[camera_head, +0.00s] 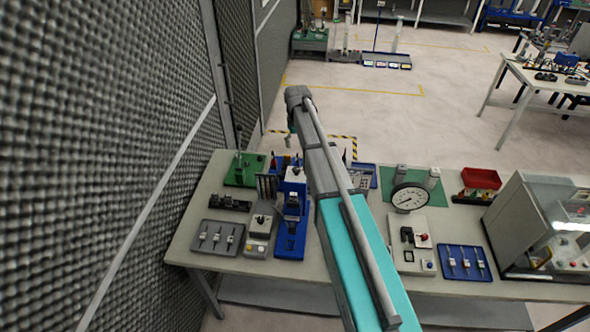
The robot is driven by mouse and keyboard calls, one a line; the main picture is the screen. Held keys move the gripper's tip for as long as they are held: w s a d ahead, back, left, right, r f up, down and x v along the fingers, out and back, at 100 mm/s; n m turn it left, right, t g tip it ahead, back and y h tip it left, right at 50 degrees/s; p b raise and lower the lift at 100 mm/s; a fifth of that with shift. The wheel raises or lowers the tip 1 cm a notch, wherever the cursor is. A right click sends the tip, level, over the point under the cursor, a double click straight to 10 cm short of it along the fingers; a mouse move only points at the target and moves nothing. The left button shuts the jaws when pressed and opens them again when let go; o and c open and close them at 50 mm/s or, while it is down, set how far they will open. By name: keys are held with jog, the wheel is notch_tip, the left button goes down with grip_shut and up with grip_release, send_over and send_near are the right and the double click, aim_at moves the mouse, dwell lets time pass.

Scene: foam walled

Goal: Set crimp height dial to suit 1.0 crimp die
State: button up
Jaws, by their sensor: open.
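A blue bench press (291,212), which looks like the crimp press, stands upright on the left half of the workbench. Just left of it is a small light-grey box (259,224) with a dark knob on top; I cannot tell whether this is the crimp height dial, and its setting is too small to read. A grey tray (217,237) holds several small tools or dies; no size marking is legible. My arm reaches out over the bench and bends at its far end, close to the press.
A round gauge (410,197) stands on the bench right of my arm. Beside it are a control box (415,244), a blue tray (464,262), a red bin (481,178) and a clear-fronted enclosure (541,225). A dark foam wall (95,150) runs close along the left.

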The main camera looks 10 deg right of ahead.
aim_at(296, 168)
jog(key=shift+f, duration=0.2)
notch_tip(296, 168, down, 13)
jog(key=b, duration=1.3)
jog(key=shift+a+f+b, duration=0.15)
jog(key=shift+b, duration=0.2)
grip_shut()
dwell(0.3)
